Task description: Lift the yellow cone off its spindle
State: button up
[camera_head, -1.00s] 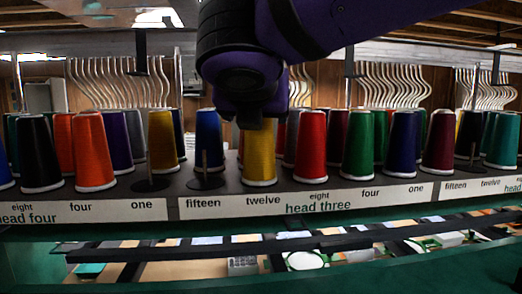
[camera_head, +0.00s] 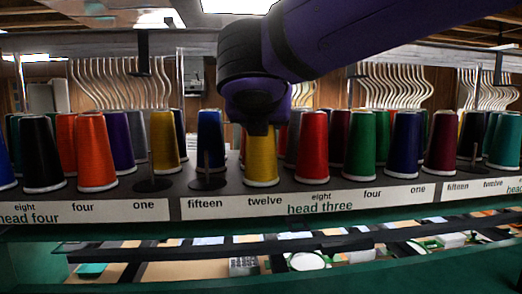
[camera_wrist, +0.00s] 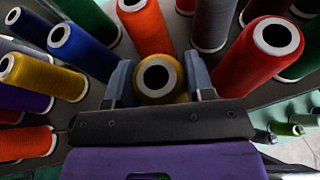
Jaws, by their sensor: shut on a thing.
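The yellow cone (camera_head: 261,160) stands upright on the shelf in the front row, above the "twelve" label, with its white base at shelf level. My gripper (camera_head: 257,124) comes down on it from above and hides its top in the head view. In the wrist view the yellow cone (camera_wrist: 158,80) sits between the two grey fingers of my gripper (camera_wrist: 160,82), one on each side, shut on it. Its open white-rimmed top faces the camera. Its spindle cannot be made out.
A red cone (camera_head: 312,147) stands close on the right. A blue cone (camera_head: 210,142) stands behind left, with a bare spindle (camera_head: 207,165) in front of it. A second yellow cone (camera_head: 165,141) is further left. Wire guides (camera_head: 395,83) and a rail are behind.

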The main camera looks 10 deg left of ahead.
jog(key=shift+r, duration=0.1)
notch_tip(320, 180, up, 28)
dwell(1.0)
dwell(0.3)
notch_tip(320, 180, up, 4)
jog(key=shift+f, duration=0.1)
dwell(0.4)
